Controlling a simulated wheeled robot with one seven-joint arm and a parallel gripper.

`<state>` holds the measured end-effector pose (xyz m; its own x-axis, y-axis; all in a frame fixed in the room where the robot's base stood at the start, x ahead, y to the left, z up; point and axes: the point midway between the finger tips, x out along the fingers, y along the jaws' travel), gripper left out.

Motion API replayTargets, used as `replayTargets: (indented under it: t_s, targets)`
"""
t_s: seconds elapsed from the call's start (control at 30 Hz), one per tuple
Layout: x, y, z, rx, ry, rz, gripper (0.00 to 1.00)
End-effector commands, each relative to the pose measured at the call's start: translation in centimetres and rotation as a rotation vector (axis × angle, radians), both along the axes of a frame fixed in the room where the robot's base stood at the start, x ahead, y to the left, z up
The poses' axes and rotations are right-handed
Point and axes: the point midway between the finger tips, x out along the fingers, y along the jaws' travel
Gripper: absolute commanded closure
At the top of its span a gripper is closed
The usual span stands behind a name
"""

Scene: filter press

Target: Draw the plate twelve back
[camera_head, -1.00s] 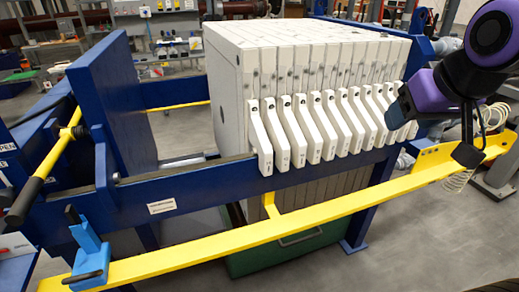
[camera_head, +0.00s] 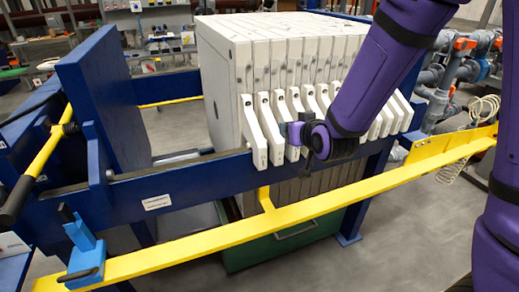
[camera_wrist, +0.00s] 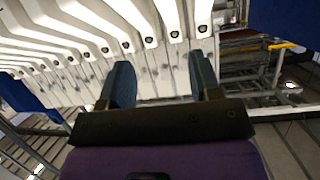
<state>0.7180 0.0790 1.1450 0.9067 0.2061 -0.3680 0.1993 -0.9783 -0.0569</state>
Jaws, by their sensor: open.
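The white filter plates (camera_head: 275,48) stand packed in a row on the blue frame, each with a slanted white handle along the near side. I cannot read the handle numbers, so I cannot tell which is plate twelve. The leftmost handle (camera_head: 255,135) in the head view shows clear of my arm, and it seems to be the rightmost one in the wrist view (camera_wrist: 202,14). My gripper (camera_wrist: 162,68) is open and empty, its dark fingers just short of the last handles at that end of the row. In the head view my gripper (camera_head: 300,135) and forearm cover several middle handles.
A blue upright end plate (camera_head: 105,95) stands left, with an open gap between it and the row. A yellow bar (camera_head: 215,238) runs in front, with a blue lever (camera_head: 82,240) at its left end. A green tray (camera_head: 275,250) lies below.

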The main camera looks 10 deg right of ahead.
Motion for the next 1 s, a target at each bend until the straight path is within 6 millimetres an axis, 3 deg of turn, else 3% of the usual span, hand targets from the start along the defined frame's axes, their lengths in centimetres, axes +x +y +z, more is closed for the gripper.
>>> replayTargets:
  t_s: [0.03, 0.23, 0.5, 0.8, 1.0]
  targets:
    - [0.2, 0.7, -1.4, 0.000, -0.019, 0.007, 0.43]
    - [0.3, 2.9, -5.4, 0.014, -0.139, 0.026, 0.43]
    - [-1.2, 5.1, -10.0, 0.027, -0.294, 0.053, 0.43]
    - [-2.5, 5.9, -11.7, 0.035, -0.378, 0.067, 0.43]
    - [-0.7, 6.4, -11.6, 0.036, -0.383, 0.067, 0.43]
